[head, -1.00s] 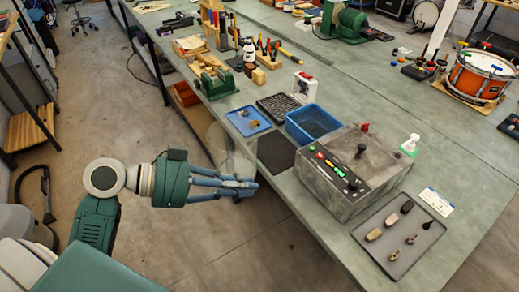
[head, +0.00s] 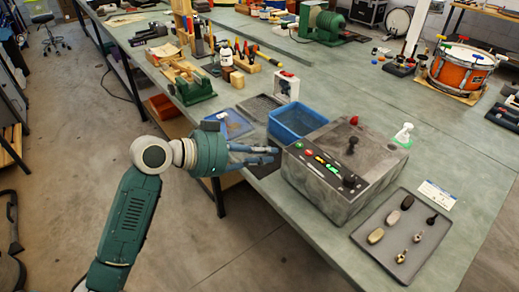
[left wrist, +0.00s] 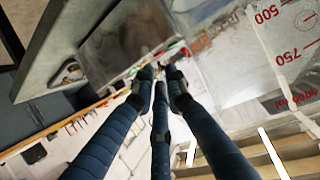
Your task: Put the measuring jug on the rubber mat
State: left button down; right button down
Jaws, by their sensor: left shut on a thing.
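The measuring jug (left wrist: 278,88) is clear, with red 500 and 750 marks, and fills the right of the left wrist view. In the head view it is only a faint haze by my left gripper (head: 275,155). That gripper is shut on the jug, with its blue fingers pointing right over the near bench edge. The dark rubber mat (head: 267,140) lies between the blue tray and the grey control box, mostly hidden behind the jug and fingers. My right gripper is not in view.
The blue bin (head: 297,121) and grey control box (head: 345,170) stand close to the right of the mat. The blue tray (head: 247,133) lies to its left, and a dark grid rack (head: 258,106) behind. A grey tray (head: 365,252) of small parts lies front right.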

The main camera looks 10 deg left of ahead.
pick_arm(q)
jog(key=w+d+r+n+t+y+p, duration=0.2)
jog(key=w+r, duration=0.9)
jog(key=shift+w+d+f+p, duration=0.1)
jog(key=shift+f+p, duration=0.35)
jog(key=shift+f, duration=4.55)
jog(key=shift+w+f+p, duration=0.1)
jog(key=shift+f+p, duration=0.35)
jog(key=shift+f, duration=4.5)
jog(key=shift+s, duration=0.1)
jog(key=shift+f, duration=0.15)
jog(key=c, duration=2)
grip_release()
jog(key=shift+c, duration=0.2)
